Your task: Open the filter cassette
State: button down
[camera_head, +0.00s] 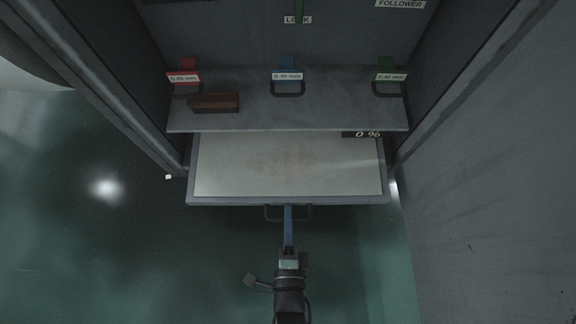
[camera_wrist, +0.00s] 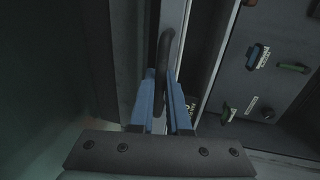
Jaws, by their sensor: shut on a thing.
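The filter cassette (camera_head: 340,198) is a wide, shallow tray with a pale panel and a grey rim. It sticks out toward me below a grey shelf in the cabinet; its rear part is hidden under that shelf. A dark bar handle (camera_head: 307,213) is on its front edge, and it also shows in the wrist view (camera_wrist: 165,48). My gripper (camera_head: 288,209) has its blue fingers shut on the handle; in the wrist view the fingers (camera_wrist: 166,88) lie on both sides of the bar.
On the grey shelf (camera_head: 330,115) are a brown block (camera_head: 214,102) and red (camera_head: 184,77), blue (camera_head: 287,75) and green (camera_head: 391,76) labelled pieces with dark loops. A small "0 %" display (camera_head: 367,134) sits at the tray's right. Cabinet walls flank both sides; green floor in front is clear.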

jog(key=v, duration=0.3)
jog(key=shift+s+f, duration=0.25)
jog(key=shift+s, duration=0.05)
jog(key=c, duration=0.9)
grip_release()
jog(key=shift+s, duration=0.1)
jog(key=p+v, duration=0.4)
jog(key=v, duration=0.8)
jog(key=shift+s, duration=0.35)
